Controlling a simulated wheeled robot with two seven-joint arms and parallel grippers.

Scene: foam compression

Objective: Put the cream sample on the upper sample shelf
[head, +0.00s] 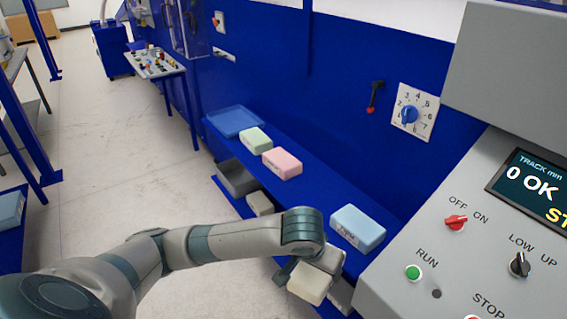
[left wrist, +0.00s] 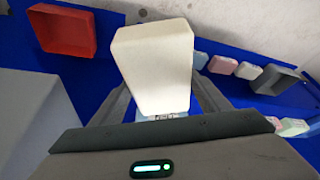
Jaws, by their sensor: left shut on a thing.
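The cream sample (head: 309,284) is a pale block held by my left gripper (head: 302,272) low in the head view, beside the near part of the shelves. In the left wrist view the cream sample (left wrist: 152,62) stands large between the two fingers of the left gripper (left wrist: 160,108), which is shut on it. The upper sample shelf (head: 322,192) is a long blue ledge along the blue wall, bearing a green block (head: 254,140), a pink block (head: 282,163) and a light blue block (head: 357,228). My right gripper is out of view.
A blue tray (head: 234,122) sits at the shelf's far end. Bare shelf lies between the pink and light blue blocks. Below are a grey bin (head: 236,179) and another pale block (head: 259,204). A grey control panel (head: 470,240) stands at right. The left wrist view shows a red tray (left wrist: 64,33).

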